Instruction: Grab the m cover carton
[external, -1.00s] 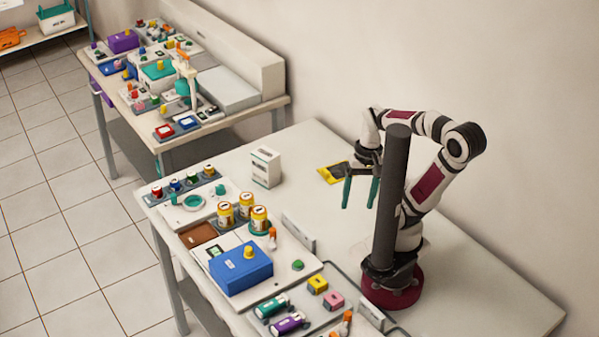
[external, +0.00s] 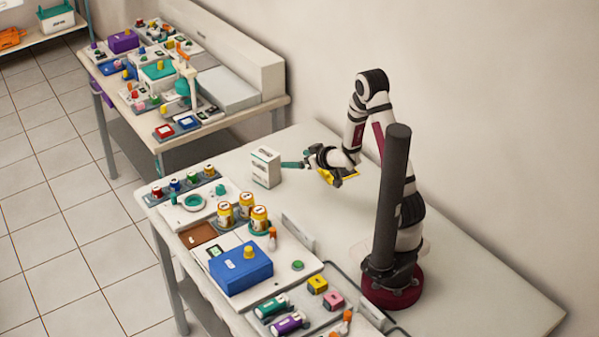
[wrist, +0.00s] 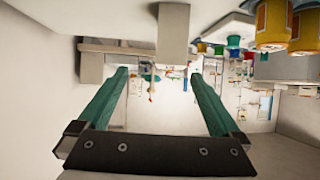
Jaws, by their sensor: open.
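The only box-shaped carton near me, a white carton (external: 266,168) with a teal-edged label, stands upright on the table; its print is too small to read. In the wrist view, a pale upright block (wrist: 173,35) that looks like this carton appears at the top, beyond the fingertips. My gripper (external: 288,165) is held sideways just right of the carton, teal fingers pointing at it. The wrist view shows the fingers (wrist: 160,73) spread with nothing between them. A small gap seems to remain between fingertips and carton; contact cannot be told for sure.
Yellow-and-white jars (external: 259,219), a blue box (external: 240,270) and a row of small capped bottles (external: 189,184) stand at the table's left side. A low grey upright plate (external: 299,234) stands in front of the carton. The table behind the carton is clear.

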